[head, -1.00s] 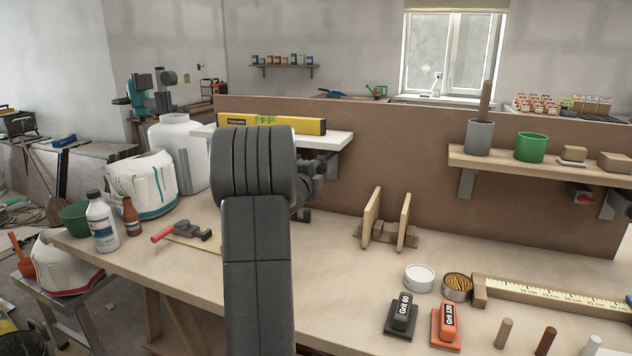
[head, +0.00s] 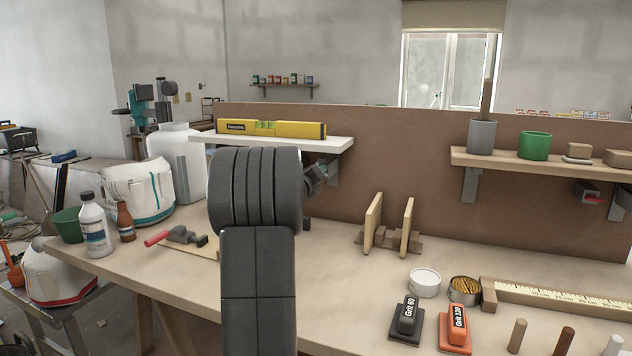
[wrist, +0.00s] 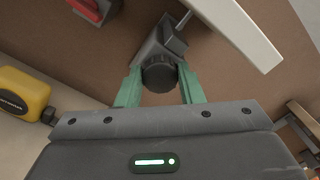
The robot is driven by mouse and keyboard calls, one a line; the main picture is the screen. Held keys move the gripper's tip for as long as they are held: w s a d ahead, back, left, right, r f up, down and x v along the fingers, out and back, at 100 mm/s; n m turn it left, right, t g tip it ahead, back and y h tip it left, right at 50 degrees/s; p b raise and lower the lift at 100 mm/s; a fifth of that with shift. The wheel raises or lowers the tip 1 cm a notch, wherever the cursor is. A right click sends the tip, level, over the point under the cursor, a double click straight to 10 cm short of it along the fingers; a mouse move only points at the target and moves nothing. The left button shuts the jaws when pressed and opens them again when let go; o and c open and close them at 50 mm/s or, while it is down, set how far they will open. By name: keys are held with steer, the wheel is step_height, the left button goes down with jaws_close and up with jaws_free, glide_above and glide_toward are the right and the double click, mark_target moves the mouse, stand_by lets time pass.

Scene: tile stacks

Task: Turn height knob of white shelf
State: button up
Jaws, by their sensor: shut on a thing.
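The white shelf (head: 340,145) is fixed to the brown back panel, with a yellow spirit level (head: 290,129) lying on it. In the wrist view, part of the white shelf (wrist: 236,27) crosses the top right. Its round, dark ribbed height knob (wrist: 160,76) sits on a grey bracket (wrist: 158,42). My gripper (wrist: 159,84) has its two green fingers on either side of the knob and is shut on it. The knob partly covers the bracket.
A second, wooden shelf (head: 545,168) with cups is at the right. White containers stand at the left. The bench middle is largely clear.

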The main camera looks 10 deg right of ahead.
steer(key=shift+f+m+b, duration=0.1)
steer(key=shift+m+b, duration=0.35)
steer(key=shift+m, duration=0.55)
steer(key=o, duration=1)
steer(key=v, duration=1.3)
steer(key=shift+s+a+b, duration=0.2)
steer(key=shift+s+b, duration=0.15)
steer(key=shift+b, duration=0.05)
